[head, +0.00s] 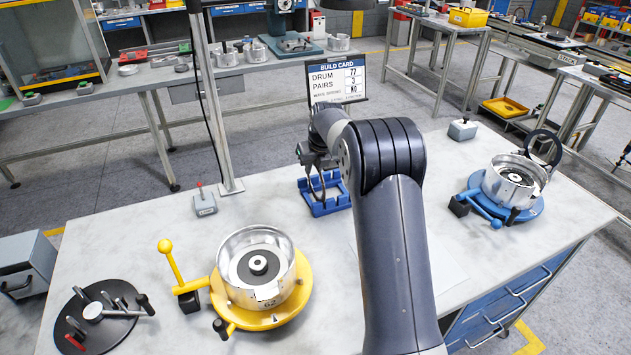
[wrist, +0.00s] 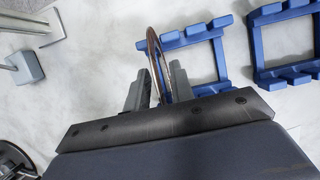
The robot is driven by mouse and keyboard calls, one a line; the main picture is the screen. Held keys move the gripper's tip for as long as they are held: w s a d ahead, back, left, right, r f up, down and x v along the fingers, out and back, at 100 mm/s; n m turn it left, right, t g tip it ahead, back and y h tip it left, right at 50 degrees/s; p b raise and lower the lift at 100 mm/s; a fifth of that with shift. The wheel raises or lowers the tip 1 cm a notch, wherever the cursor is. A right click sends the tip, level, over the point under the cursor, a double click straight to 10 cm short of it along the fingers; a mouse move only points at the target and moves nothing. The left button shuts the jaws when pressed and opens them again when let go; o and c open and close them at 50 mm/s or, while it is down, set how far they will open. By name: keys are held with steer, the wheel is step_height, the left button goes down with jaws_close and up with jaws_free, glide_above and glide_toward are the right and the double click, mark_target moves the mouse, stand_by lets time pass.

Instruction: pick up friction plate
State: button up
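A thin brown-edged friction plate (wrist: 153,45) stands nearly edge-on between the fingers of my gripper (wrist: 160,85) in the wrist view. One finger is on each side of the plate, close to it; I cannot tell whether both touch it. In the head view the plate (head: 320,186) shows as a thin ring below my gripper (head: 312,160), at the left part of a blue rack (head: 333,208). The rack also shows in the wrist view (wrist: 216,68). I cannot tell whether the plate rests in the rack or hangs clear. My arm hides part of the rack.
A yellow fixture (head: 222,298) with a metal drum (head: 287,290) stands front left. A blue fixture (head: 535,207) with another drum (head: 496,192) stands right. A black disc with small tools (head: 105,335) is at lower left. A build card (head: 336,82) stands behind.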

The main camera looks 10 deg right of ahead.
jaws_close()
steer(key=shift+r, duration=0.1)
stand_by(0.4)
